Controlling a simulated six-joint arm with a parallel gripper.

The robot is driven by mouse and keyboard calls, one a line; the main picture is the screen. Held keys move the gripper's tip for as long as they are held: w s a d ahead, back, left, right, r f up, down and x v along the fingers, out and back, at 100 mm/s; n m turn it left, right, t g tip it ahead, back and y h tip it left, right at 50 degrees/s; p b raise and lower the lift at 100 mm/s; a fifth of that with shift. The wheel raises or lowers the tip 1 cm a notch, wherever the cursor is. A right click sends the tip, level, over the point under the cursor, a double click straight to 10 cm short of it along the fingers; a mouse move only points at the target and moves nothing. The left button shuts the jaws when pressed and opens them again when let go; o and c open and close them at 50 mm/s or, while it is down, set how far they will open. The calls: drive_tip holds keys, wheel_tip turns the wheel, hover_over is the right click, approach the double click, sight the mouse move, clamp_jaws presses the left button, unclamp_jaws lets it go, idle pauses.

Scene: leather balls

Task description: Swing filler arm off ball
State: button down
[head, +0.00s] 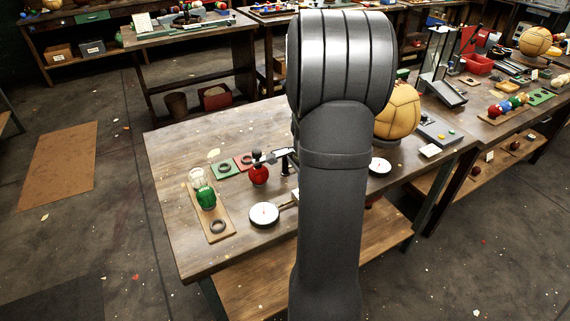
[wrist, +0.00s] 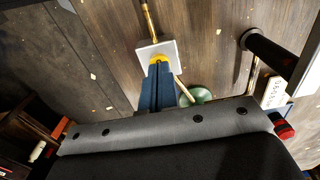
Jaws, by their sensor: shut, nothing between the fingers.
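A red ball (head: 258,174) sits on the wooden table in the head view. A dark arm with a rounded end (head: 266,158), which looks like the filler arm, reaches over the ball's top from a small black post (head: 285,160). I cannot tell whether it touches the ball. My gripper is hidden behind my own arm in the head view. In the wrist view my gripper (wrist: 159,66) shows as blue fingers, shut and empty. A yellow round piece on a white square plate (wrist: 148,51) lies just beyond the fingertips; contact is unclear.
A white dial gauge (head: 264,214) stands in front of the red ball. A board (head: 219,230) with a green ball (head: 206,197) and a dark ring lies left. A large tan ball (head: 399,113) is behind my arm. The wrist view shows a black cylinder (wrist: 268,48) at right.

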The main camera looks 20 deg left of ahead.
drive_tip(key=c, duration=1.7)
unclamp_jaws()
drive_tip(key=shift+w+a+r, duration=0.15)
drive_tip(key=shift+a+r, duration=0.05)
drive_tip(key=o, duration=0.6)
drive_tip(key=shift+n, duration=0.3)
drive_tip(key=a+r, duration=0.1)
drive_tip(key=w+a+r, duration=0.1)
drive_tip(key=r, duration=0.1)
drive_tip(key=w+a+r, duration=0.1)
drive_tip(key=shift+a+r, duration=0.1)
drive_tip(key=shift+r, duration=0.05)
drive_tip(key=shift+c, duration=0.2)
wheel_tip(320, 180, up, 20)
drive_tip(key=n, duration=0.2)
hover_over(257, 150)
wheel_tip(257, 150, down, 17)
drive_tip(key=shift+s+r, duration=0.1)
clamp_jaws()
